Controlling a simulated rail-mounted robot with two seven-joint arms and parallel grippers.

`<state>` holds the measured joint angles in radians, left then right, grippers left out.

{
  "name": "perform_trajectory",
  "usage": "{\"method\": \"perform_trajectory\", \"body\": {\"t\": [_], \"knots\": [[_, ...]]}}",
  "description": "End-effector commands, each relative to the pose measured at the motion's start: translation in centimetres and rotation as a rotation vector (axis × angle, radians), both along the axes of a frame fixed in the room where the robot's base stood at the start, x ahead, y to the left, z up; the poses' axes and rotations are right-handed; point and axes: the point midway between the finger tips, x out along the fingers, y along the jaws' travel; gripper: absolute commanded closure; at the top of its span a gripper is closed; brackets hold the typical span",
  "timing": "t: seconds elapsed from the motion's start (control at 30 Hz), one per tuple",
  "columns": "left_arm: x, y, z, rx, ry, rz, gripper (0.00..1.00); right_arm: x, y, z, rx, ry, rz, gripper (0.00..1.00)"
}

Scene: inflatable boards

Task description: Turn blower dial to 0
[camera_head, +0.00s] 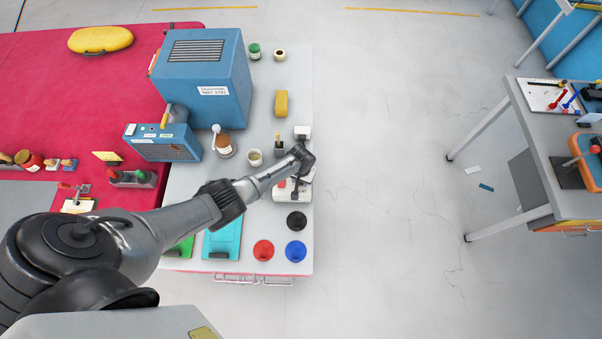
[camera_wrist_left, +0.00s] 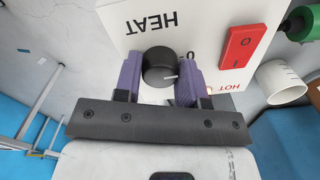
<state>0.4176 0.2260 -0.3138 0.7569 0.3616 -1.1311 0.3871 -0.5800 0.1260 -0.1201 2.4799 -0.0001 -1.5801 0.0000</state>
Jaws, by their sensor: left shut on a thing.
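A white control box (camera_head: 286,195) stands on the grey bench, partly hidden under my left gripper. In the left wrist view its panel (camera_wrist_left: 120,25) reads HEAT, with a 0 mark and HOT. The black round dial (camera_wrist_left: 158,66) has a white pointer line aimed to the right, between the 0 and HOT marks. My left gripper (camera_wrist_left: 160,80) has its purple fingers on both sides of the dial, shut on it. In the head view this gripper (camera_head: 299,184) reaches down over the box. A red rocker switch (camera_wrist_left: 238,47) is beside the dial. My right gripper is not in view.
A large blue machine (camera_head: 205,70) and a smaller blue box (camera_head: 165,143) stand left of the control box. Cups and jars are nearby. Black (camera_head: 297,221), blue (camera_head: 296,251) and red (camera_head: 263,250) round pieces lie in front.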

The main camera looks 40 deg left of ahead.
Motion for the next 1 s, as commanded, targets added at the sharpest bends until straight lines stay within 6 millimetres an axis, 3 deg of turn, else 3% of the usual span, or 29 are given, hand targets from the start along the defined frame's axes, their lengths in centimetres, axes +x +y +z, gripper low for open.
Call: {"method": "perform_trajectory", "body": {"t": [0.23, 0.27, 0.5, 0.8, 1.0], "knots": [[0.0, 0.0, 0.0, -0.001, -0.001, 0.002, 0.86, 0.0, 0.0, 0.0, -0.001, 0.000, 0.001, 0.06], [0.0, 0.0, 0.0, -0.001, -0.001, 0.001, 0.61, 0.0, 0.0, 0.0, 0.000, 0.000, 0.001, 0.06], [0.0, 0.0, 0.0, 0.000, -0.001, 0.000, 0.38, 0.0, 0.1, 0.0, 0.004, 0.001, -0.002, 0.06], [0.0, 0.0, 0.3, 0.000, -0.001, -0.001, 0.37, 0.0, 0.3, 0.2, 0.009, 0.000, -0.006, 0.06], [0.0, 0.0, 2.5, 0.000, -0.003, -0.003, 0.37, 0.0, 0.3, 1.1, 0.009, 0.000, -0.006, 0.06]]}}
